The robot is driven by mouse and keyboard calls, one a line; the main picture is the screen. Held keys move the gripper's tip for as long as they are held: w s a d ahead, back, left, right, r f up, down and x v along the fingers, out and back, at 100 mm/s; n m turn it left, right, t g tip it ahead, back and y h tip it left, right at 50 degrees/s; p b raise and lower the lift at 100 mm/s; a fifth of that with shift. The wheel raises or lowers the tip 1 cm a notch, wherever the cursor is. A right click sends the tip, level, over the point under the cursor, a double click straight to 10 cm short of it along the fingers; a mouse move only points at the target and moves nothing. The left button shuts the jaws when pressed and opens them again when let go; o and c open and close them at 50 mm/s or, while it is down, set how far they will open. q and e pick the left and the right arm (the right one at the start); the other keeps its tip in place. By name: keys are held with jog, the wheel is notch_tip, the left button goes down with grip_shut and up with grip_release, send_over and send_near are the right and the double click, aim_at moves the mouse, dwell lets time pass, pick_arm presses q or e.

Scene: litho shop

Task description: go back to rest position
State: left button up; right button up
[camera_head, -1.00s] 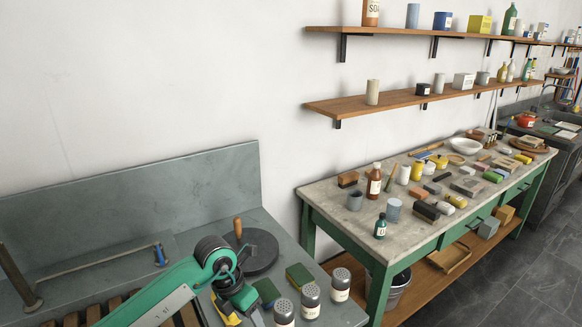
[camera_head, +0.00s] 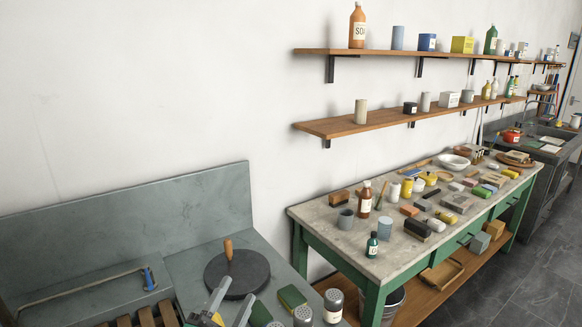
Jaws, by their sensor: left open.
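My left gripper (camera_head: 234,296) shows at the bottom edge of the head view, over the grey stone counter (camera_head: 195,265). Its two grey fingers point up and stand apart, with nothing seen between them. It is just in front of the dark round disc with a wooden handle (camera_head: 237,274) and left of the green-topped block (camera_head: 292,297). The rest of my left arm is out of the picture. My right gripper is not in view.
Metal-capped shakers (camera_head: 333,305) stand at the counter's front right. A slatted wooden rack (camera_head: 146,318) lies at the lower left. A green-legged table (camera_head: 400,250) crowded with bottles and blocks stands to the right, below two wall shelves (camera_head: 400,118).

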pick_arm(q)
jog(key=s+a+f+n+g+y, duration=0.3)
jog(key=a+f+n+g+y, duration=0.1)
jog(key=a+f+n+y, duration=0.55)
jog(key=s+a+f+n+g+h, duration=0.1)
jog(key=s+f+n+g, duration=0.1)
jog(key=s+f+g, duration=0.75)
jog(key=s+a+f+n+g, duration=0.2)
jog(key=s+f+g, duration=0.3)
jog(key=s, duration=0.8)
jog(key=s+f+x, duration=0.1)
jog(key=s+x, duration=0.2)
jog(key=x, duration=1.3)
jog(key=s+x, duration=0.3)
jog(key=x, duration=1.3)
jog(key=s+a+f+g, duration=0.1)
jog(key=s+a+f, duration=0.1)
jog(key=s+f, duration=1.7)
jog(key=shift+s+a+f, duration=0.3)
jog(key=shift+s+f, duration=0.1)
jog(key=shift+s, duration=0.3)
